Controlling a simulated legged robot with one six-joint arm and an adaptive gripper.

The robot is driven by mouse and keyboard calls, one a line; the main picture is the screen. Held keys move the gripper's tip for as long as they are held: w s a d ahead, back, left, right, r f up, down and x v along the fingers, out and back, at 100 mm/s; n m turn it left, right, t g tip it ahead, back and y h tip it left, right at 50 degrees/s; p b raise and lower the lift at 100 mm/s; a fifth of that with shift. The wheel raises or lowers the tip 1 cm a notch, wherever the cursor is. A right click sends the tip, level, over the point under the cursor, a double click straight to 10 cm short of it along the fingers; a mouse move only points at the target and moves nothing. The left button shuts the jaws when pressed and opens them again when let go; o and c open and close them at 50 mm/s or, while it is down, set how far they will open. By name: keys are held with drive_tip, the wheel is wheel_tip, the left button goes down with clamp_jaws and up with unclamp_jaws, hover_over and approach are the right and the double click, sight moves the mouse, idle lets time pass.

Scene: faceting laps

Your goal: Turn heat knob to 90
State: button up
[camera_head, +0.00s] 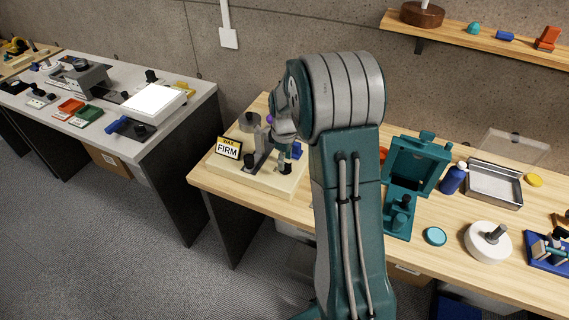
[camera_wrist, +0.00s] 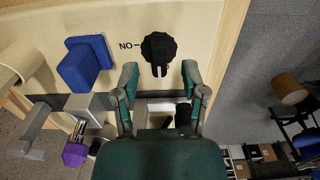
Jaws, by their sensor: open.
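A black round knob (camera_wrist: 158,48) with a pointer nub sits on a cream panel (camera_wrist: 205,25). In the wrist view its nub points down, and a mark reading "NO" stands to its left. No numbers can be read, so I cannot tell if this is the heat knob. My gripper (camera_wrist: 159,68) is open, its two fingers apart on either side of the nub, with nothing held. Contact with the knob cannot be told. In the head view my gripper (camera_head: 286,162) is over the cream base (camera_head: 285,188) of the "WAX FIRM" station; the knob is not clear there.
A blue block (camera_wrist: 85,62) and a purple knob (camera_wrist: 75,154) stand left of my gripper in the wrist view. A "WAX FIRM" sign (camera_head: 229,147) stands on the base's left. A teal case (camera_head: 417,165) and white disc (camera_head: 488,241) lie to the right.

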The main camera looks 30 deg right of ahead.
drive_tip(key=shift+d+f, duration=0.1)
drive_tip(key=shift+f, duration=0.95)
clamp_jaws()
drive_tip(key=shift+m, duration=0.4)
drive_tip(key=m, duration=0.8)
drive_tip(key=shift+m, duration=0.3)
drive_tip(key=m, duration=0.4)
drive_tip(key=shift+m, duration=2.2)
